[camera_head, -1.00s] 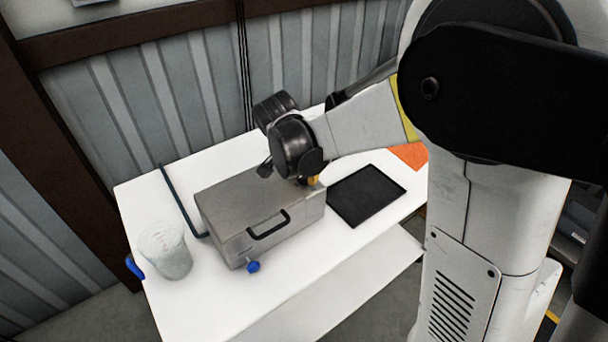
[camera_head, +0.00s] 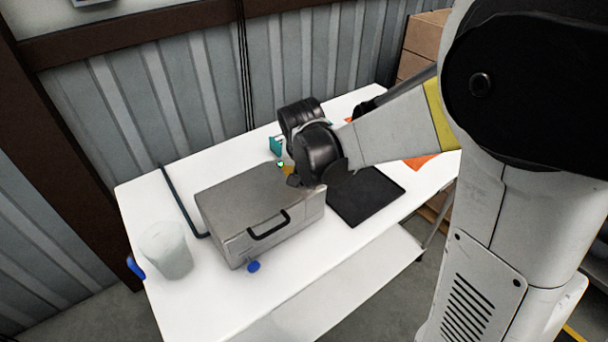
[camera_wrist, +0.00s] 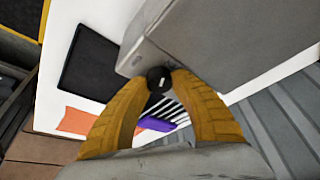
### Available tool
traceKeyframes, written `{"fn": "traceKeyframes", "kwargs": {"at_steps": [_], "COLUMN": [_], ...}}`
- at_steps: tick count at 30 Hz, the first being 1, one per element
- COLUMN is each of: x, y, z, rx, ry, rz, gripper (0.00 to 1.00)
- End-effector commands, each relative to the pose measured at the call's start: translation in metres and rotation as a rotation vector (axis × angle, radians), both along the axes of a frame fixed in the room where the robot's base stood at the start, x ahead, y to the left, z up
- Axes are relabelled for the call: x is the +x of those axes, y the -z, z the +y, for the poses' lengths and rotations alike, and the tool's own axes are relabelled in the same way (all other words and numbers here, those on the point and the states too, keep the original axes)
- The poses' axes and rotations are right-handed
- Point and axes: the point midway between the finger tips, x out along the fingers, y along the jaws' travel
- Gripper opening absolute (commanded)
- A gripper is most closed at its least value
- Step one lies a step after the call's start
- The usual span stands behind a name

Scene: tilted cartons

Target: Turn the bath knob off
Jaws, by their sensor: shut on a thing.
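The bath is a grey metal box (camera_head: 255,200) with a black handle on its front, standing on a white table. A small black knob (camera_wrist: 157,79) with a white mark sits at the edge of the box's side (camera_wrist: 225,45) in the wrist view. My gripper (camera_wrist: 159,84) has its two yellow fingers on either side of this knob, shut on it. In the head view my gripper (camera_head: 287,171) is at the far right end of the box, mostly behind my wrist, and the black knob is hidden there. A blue knob (camera_head: 254,267) is low at the box's front.
A whitish container (camera_head: 166,251) stands left of the box. A black flat pad (camera_head: 366,196) lies to its right, with an orange sheet (camera_head: 418,162) beyond. A teal item (camera_head: 275,145) is behind the box. A purple thing (camera_wrist: 157,124) shows near my fingers. A corrugated wall closes the back.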

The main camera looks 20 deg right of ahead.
Motion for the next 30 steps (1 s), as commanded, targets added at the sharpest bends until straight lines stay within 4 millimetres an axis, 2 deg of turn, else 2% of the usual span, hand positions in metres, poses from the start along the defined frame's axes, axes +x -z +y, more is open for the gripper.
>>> {"fn": "traceKeyframes", "kwargs": {"at_steps": [15, 16, 18, 30], "x": [-0.0011, -0.0010, -0.0008, 0.0001], "y": [0.0009, 0.0009, 0.0008, 0.0004], "z": [-0.0002, -0.0003, -0.0001, 0.0014], "rx": [0.000, 0.000, 0.000, 0.002], "ry": [-0.023, -0.023, -0.022, -0.024], "rz": [0.003, 0.002, 0.002, 0.000], "gripper": [0.00, 0.37, 0.52, 0.52]}}
